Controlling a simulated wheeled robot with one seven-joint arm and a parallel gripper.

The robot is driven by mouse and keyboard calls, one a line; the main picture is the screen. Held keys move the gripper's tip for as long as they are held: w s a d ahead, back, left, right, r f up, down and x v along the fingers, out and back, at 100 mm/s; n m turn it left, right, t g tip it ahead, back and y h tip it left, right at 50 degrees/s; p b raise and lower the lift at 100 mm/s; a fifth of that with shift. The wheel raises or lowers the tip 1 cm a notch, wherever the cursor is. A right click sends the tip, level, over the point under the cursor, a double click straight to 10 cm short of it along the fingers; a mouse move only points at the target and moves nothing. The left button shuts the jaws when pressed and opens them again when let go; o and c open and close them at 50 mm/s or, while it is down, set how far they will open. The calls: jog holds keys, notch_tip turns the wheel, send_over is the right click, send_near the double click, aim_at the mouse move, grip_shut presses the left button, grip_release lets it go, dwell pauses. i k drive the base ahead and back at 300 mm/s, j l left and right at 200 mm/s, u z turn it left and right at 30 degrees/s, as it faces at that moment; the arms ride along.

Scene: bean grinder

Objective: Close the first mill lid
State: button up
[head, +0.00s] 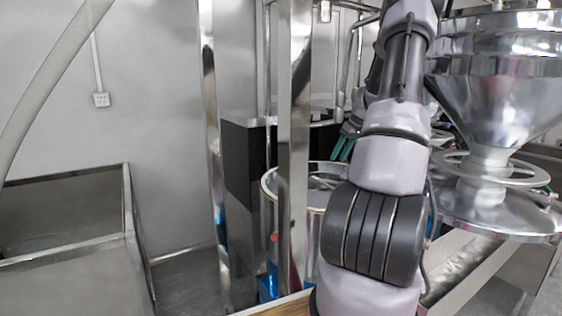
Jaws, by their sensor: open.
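A round steel vessel (268,190) with a bright rim stands in the middle, partly behind a steel post and my arm. It may be the first mill, but I cannot clearly make out its lid or how the lid stands. My gripper (343,148) shows as two teal fingers, small and partly hidden behind my arm, pointing down just above the far right part of the vessel's rim. The fingers are open, with nothing seen between them. I cannot tell whether they touch anything.
A large steel funnel hopper (497,95) stands at the right, above a round plate (500,215). Upright steel posts (295,130) stand left of my arm. A steel bin (65,240) is at the lower left. Open floor (190,280) shows between bin and posts.

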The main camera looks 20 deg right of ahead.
aim_at(496, 76)
jog(key=k, duration=1)
